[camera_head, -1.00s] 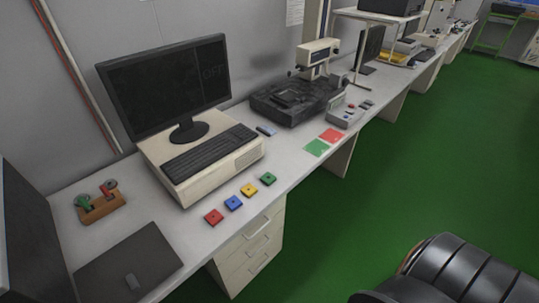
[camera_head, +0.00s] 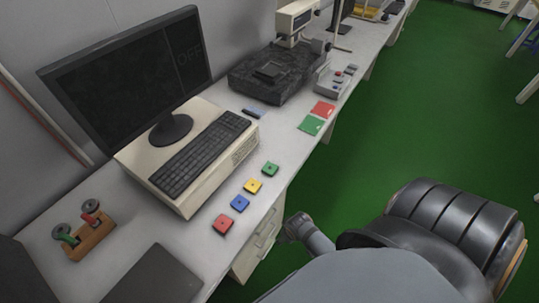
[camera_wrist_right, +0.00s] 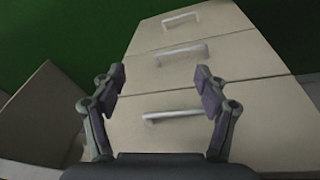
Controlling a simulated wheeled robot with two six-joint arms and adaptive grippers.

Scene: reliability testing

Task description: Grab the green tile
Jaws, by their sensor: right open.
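A small green tile (camera_head: 270,169) lies on the desk near its front edge, at the far end of a row of small square tiles. The row also has a yellow tile (camera_head: 253,186), a blue tile (camera_head: 240,203) and a red tile (camera_head: 223,224). My right gripper (camera_wrist_right: 160,78) is open and empty in the right wrist view. It faces the beige desk drawers, and no tile shows between its fingers. In the head view a grey arm part of mine shows beside the desk. My left gripper is not in view.
A computer with a keyboard (camera_head: 203,153) stands behind the tiles. A flat green card (camera_head: 311,125) and a red card (camera_head: 323,109) lie further along. A wooden holder (camera_head: 90,239) is at left. A black chair (camera_head: 440,230) stands right of the desk.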

